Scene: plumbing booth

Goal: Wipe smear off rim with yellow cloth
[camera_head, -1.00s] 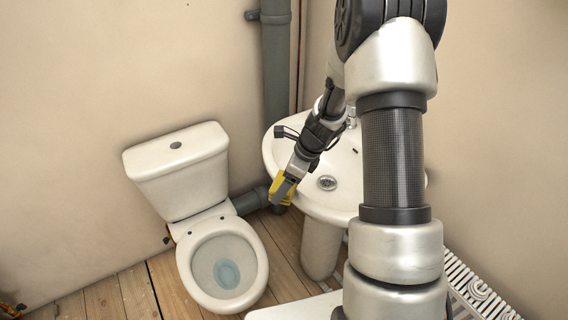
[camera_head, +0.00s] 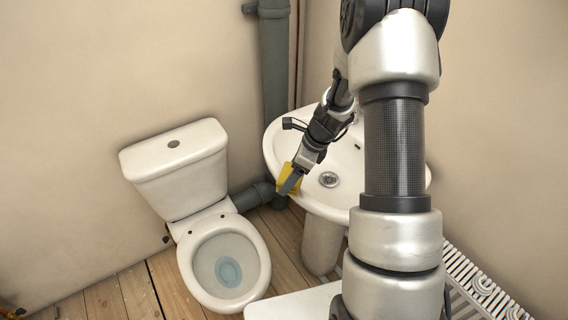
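My gripper (camera_head: 291,184) is over the left front rim of the white sink (camera_head: 343,203), shut on a yellow cloth (camera_head: 286,177). The cloth lies at the sink's rim and seems to touch it, though the gripper covers part of the contact. I cannot make out a smear on the rim; the cloth and my gripper may hide it. My arm hides part of the sink's right side.
A white toilet (camera_head: 220,262) with its bowl open stands left of the sink. A grey pipe (camera_head: 274,60) runs down the wall behind. A white radiator (camera_head: 485,290) is at the lower right. Bare wooden floor (camera_head: 120,298) shows in front.

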